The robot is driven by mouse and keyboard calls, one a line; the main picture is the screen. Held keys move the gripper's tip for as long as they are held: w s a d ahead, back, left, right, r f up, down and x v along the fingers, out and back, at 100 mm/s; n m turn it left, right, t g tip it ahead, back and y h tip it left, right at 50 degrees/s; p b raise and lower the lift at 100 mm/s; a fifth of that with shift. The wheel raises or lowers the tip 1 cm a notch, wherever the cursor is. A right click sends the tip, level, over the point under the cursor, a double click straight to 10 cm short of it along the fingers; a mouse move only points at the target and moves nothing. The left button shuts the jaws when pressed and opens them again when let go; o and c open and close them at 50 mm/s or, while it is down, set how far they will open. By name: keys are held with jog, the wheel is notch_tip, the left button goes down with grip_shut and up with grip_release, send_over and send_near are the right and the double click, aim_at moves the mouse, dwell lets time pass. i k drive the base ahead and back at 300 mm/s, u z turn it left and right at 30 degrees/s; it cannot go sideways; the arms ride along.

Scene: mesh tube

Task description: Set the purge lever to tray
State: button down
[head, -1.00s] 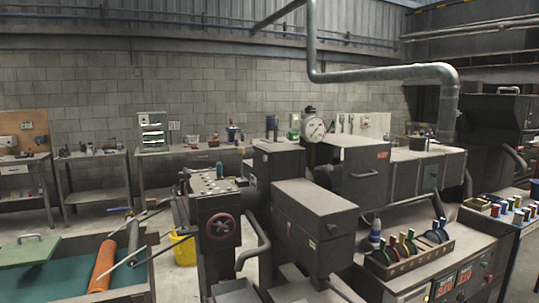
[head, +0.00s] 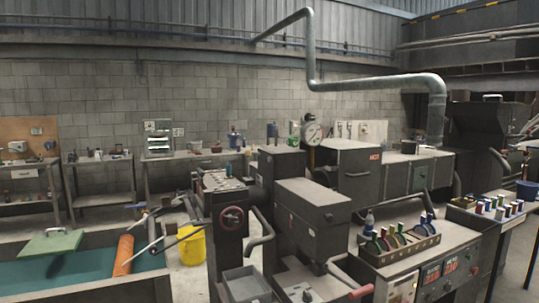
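A lever with a red-orange grip (head: 360,291) shows at the bottom edge in the head view, in front of the dark grey machine. It may be the purge lever, but I cannot read a label or tell its setting. A grey open tray (head: 247,284) sits to its left, below the machine's block. My gripper is not in view.
At left is a tank (head: 75,275) with an orange roller (head: 123,255). A yellow bucket (head: 191,245) stands on the floor behind.

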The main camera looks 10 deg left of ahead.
aim_at(248, 153)
jog(key=u, duration=0.1)
jog(key=i, duration=0.95)
jog(key=z, duration=0.05)
